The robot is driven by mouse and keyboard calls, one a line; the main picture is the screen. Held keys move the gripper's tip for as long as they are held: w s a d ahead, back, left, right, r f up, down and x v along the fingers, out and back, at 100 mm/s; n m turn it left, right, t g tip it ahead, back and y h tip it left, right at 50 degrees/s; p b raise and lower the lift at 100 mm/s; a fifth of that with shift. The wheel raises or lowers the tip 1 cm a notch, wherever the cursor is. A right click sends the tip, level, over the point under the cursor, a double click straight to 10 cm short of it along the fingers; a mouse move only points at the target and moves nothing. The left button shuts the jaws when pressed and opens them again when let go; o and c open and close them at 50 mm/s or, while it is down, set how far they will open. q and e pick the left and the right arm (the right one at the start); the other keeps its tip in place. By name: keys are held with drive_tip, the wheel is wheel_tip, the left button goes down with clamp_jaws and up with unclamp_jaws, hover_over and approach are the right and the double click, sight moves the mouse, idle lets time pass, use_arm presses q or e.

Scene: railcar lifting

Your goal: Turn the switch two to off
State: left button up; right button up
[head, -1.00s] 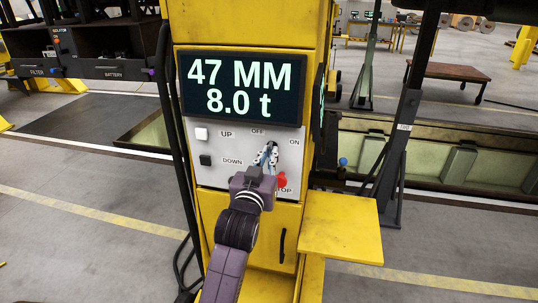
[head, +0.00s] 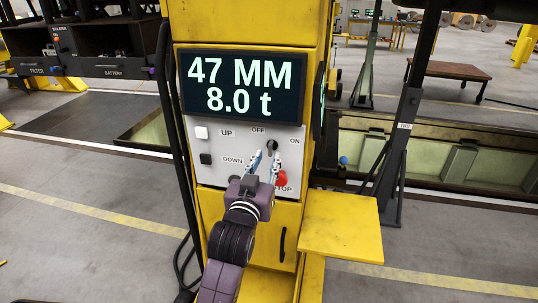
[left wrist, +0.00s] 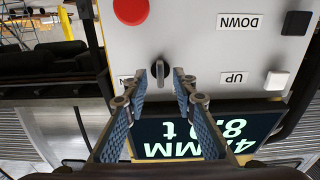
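The switch is a dark rotary knob (head: 272,145) on the grey panel (head: 214,174), between the printed words OFF and ON. It also shows in the left wrist view (left wrist: 160,68), where the panel appears upside down. In that view its grip runs roughly up and down the picture. My left gripper (head: 266,160) is just below and in front of the knob in the head view, its blue fingers apart and empty. In the left wrist view the knob lies beyond the gap between the fingertips (left wrist: 161,76), not touched as far as I can see. My right gripper is out of view.
A red stop button (head: 281,179) is close beside the right finger. White UP (head: 201,133) and black DOWN (head: 206,159) buttons are at left. The display (head: 242,88) above reads 47 MM, 8.0 t. A yellow shelf (head: 341,226) juts out at lower right.

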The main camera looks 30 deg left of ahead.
use_arm(q)
drive_tip(key=shift+v, duration=2.1)
